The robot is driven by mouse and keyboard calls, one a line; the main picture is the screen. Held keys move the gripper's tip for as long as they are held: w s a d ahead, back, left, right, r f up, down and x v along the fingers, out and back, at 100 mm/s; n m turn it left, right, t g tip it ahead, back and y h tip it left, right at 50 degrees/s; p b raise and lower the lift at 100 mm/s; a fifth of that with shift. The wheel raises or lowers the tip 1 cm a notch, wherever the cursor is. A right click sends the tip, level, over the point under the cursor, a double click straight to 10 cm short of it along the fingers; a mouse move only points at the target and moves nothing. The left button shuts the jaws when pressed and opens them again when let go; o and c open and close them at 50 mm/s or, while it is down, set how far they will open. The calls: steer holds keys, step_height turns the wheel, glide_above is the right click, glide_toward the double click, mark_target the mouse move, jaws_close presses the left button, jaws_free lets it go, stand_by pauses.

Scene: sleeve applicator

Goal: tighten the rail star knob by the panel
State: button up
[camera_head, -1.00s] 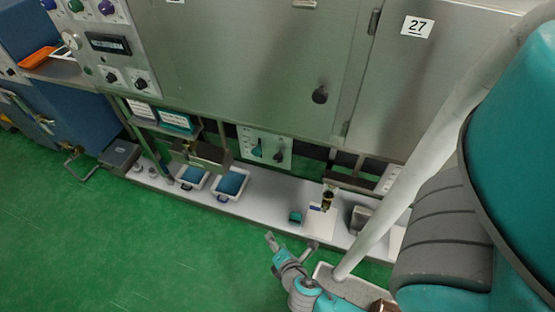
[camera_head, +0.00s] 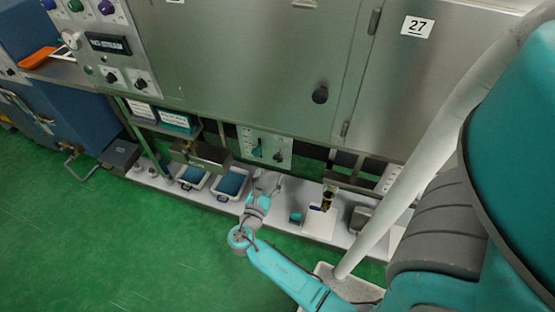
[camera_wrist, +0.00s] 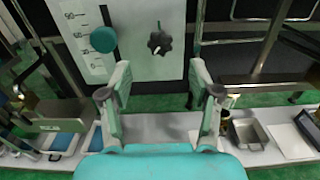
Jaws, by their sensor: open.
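A black star knob (camera_wrist: 159,43) sits on a white panel (camera_wrist: 140,68) with a printed scale. A round teal knob (camera_wrist: 103,39) sits on a dark slot to its left. In the head view the star knob (camera_head: 278,156) and panel (camera_head: 268,137) are small, below the steel cabinet. My gripper (camera_wrist: 160,80) is open and empty, facing the panel. In the wrist view the star knob appears between and beyond the two fingers, apart from both. In the head view my gripper (camera_head: 266,182) is just below the panel.
A white ledge (camera_head: 170,187) runs below, holding two blue-filled trays (camera_head: 230,184) left of my gripper. A teal block (camera_head: 296,217), a dark cup (camera_head: 328,199) and a metal bin (camera_wrist: 250,132) stand to the right. A steel box (camera_head: 203,155) juts out left of the panel.

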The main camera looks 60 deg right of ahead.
mark_target(278, 159)
steer(key=d, duration=0.5)
steer(key=w+d, duration=0.1)
steer(key=d, duration=0.2)
steer(key=shift+w+d, duration=0.1)
steer(key=shift+d, duration=0.25)
steer(key=c, duration=1.2)
